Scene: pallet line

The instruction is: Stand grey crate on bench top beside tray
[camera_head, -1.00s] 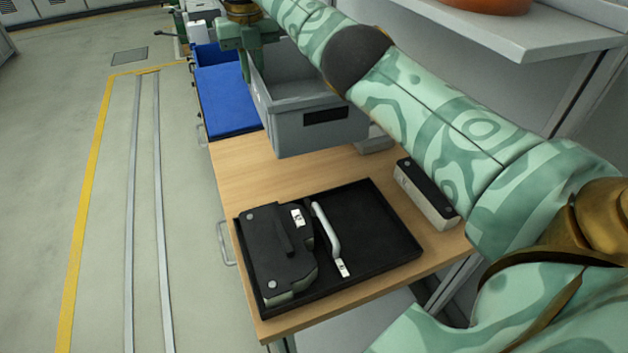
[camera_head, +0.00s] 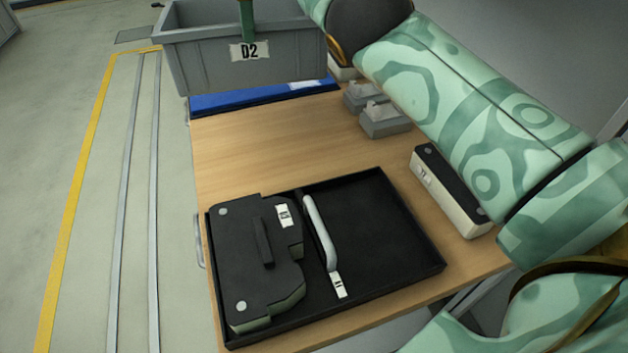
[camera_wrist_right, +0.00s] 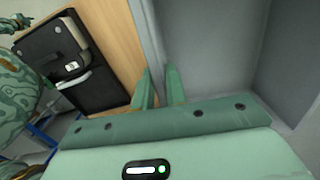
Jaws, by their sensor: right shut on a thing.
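The grey crate (camera_head: 205,60), with a D2 label on its near wall, is at the top of the head view. It looks raised above the bench's far end. My right gripper (camera_head: 247,22) is shut on its near wall; in the right wrist view its fingers (camera_wrist_right: 160,92) straddle the crate wall (camera_wrist_right: 215,45). The bench top (camera_head: 270,150) is light wood. The black tray (camera_head: 385,225) lies on its near part, also in the right wrist view (camera_wrist_right: 100,90). It holds a black housing (camera_head: 255,262) and a grey handle (camera_head: 320,230). My left gripper is not seen.
A black-topped white block (camera_head: 450,190) stands right of the tray. Small grey blocks (camera_head: 385,118) stand along the back right. A blue surface (camera_head: 235,101) lies beyond the wood. Bare wood is free between the tray and the blue surface.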

